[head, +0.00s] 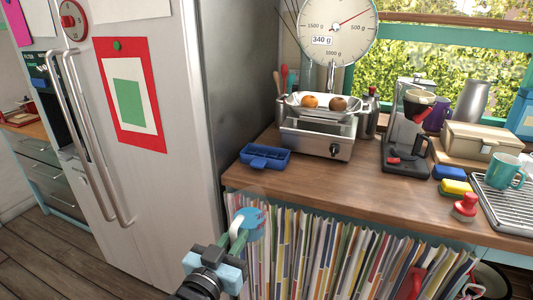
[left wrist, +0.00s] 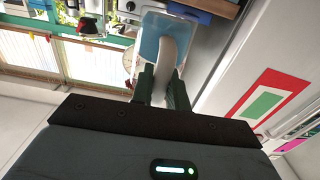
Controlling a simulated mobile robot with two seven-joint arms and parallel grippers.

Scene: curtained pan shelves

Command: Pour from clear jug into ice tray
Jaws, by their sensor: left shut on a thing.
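The blue ice tray (head: 265,157) lies on the wooden counter near its left end, beside the fridge. My left gripper (head: 236,240) is shut on the handle of the clear jug (head: 252,222). The jug has blue contents and red marks on its side. It is in front of the counter's front edge, lower in the picture than the tray and apart from it. In the left wrist view the jug (left wrist: 163,36) shows with its pale handle between the fingers (left wrist: 165,88). Its exact tilt is hard to tell. My right gripper is in neither view.
A coffee maker (head: 408,140), sponges (head: 456,187) and a drying rack (head: 505,195) are to the right. The fridge (head: 150,130) bounds the left. A striped curtain (head: 330,255) hangs below the counter.

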